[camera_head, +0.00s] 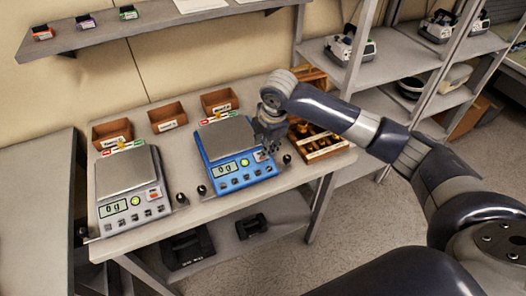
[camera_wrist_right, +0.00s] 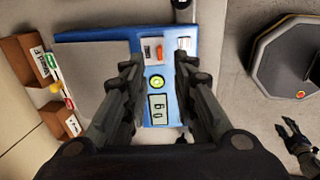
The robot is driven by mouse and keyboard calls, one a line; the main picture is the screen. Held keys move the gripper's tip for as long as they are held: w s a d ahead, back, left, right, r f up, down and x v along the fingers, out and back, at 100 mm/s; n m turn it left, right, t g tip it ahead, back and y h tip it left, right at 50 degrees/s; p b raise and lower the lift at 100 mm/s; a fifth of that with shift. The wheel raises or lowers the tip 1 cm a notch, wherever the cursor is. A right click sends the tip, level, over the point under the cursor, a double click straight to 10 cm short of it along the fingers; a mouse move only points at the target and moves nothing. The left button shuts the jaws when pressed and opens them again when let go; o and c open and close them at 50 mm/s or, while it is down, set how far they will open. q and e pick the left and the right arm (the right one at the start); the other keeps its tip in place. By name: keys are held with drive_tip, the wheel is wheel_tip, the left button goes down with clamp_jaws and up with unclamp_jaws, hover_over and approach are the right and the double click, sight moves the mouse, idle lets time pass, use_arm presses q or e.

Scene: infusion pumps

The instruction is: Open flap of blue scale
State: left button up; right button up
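The blue scale (camera_head: 226,188) stands on the table in the head view, right of a grey scale (camera_head: 122,172). It has a grey weighing plate and a display reading about 0 g. My right gripper (camera_head: 266,150) is over its right side. In the right wrist view, the blue scale (camera_wrist_right: 210,38) lies beyond my right gripper (camera_wrist_right: 160,85), whose fingers are apart with nothing visible between them. Display, green-ringed button and orange switch show between the fingers. I cannot pick out the flap. A dark gripper-like shape (camera_wrist_right: 294,137), probably my left gripper, is at lower right; its opening is unclear.
Brown bins (camera_head: 167,117) line the table's back. A wooden tray (camera_head: 322,147) with small items is right of the blue scale. Small black-topped weights (camera_head: 202,190) stand near the scales. A shelf (camera_head: 150,22) hangs above. Bare tabletop lies in front of the scales.

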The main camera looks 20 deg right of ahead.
sight(263, 163)
drive_tip(key=p+x, duration=0.1)
drive_tip(key=x, duration=0.5)
drive_tip(key=shift+w+f, duration=0.1)
drive_tip(key=shift+f, duration=0.3)
clamp_jaws()
